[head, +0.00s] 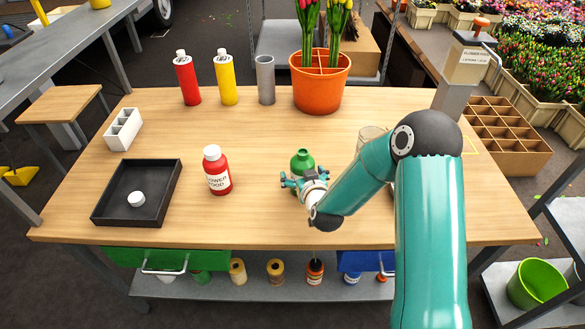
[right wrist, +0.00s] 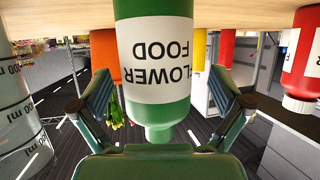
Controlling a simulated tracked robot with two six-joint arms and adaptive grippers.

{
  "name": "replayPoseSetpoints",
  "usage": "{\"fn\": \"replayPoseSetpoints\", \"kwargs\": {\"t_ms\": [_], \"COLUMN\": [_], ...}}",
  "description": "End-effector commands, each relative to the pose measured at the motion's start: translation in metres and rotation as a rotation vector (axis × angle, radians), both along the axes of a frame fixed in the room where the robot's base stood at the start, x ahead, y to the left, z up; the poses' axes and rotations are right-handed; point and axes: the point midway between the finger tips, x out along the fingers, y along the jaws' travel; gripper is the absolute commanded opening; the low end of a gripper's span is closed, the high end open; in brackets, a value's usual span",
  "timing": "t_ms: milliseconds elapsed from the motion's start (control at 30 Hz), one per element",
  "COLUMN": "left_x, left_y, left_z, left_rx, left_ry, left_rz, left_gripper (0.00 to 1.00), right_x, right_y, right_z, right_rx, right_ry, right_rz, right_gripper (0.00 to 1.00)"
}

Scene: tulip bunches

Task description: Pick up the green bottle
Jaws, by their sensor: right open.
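The green bottle (head: 302,160) stands upright on the wooden table near the middle of the head view, partly hidden by my gripper. In the right wrist view the green bottle (right wrist: 155,95) appears upside down, with a white label reading "FLOWER FOOD". My right gripper (head: 303,182) is at the bottle's near side. In the right wrist view the right gripper (right wrist: 168,100) is open, with one finger on each side of the bottle; gaps show between fingers and bottle. My left gripper is in neither view.
A red bottle (head: 217,172) stands left of the green one. A clear beaker (head: 370,138) is partly behind my right arm. A black tray (head: 172,180) holds a white cap. A red bottle, a yellow bottle, a grey cylinder and an orange pot (head: 320,88) line the back.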

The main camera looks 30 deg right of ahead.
Motion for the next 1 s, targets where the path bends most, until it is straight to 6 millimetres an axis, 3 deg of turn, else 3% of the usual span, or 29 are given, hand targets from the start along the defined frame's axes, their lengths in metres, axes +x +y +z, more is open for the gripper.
{"fn": "replayPoseSetpoints", "kwargs": {"t_ms": [133, 367, 767, 1000], "left_x": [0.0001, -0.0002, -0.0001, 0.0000], "left_y": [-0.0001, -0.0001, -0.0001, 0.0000], "left_z": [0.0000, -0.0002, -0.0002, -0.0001], "left_rx": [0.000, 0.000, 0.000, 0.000], "left_ry": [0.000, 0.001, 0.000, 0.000], "left_rz": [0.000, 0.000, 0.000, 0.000], "left_gripper": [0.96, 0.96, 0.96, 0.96], "right_x": [0.0020, 0.0056, 0.0074, 0.0080], "right_y": [-0.0091, -0.0047, -0.0021, -0.0018], "right_z": [-0.0068, -0.0068, -0.0068, -0.0057], "right_rx": [0.001, 0.000, 0.001, -0.001], "right_ry": [0.001, 0.000, 0.000, -0.002], "right_rz": [-0.009, 0.001, 0.005, 0.005], "right_gripper": [1.00, 0.98, 0.32, 0.28]}}
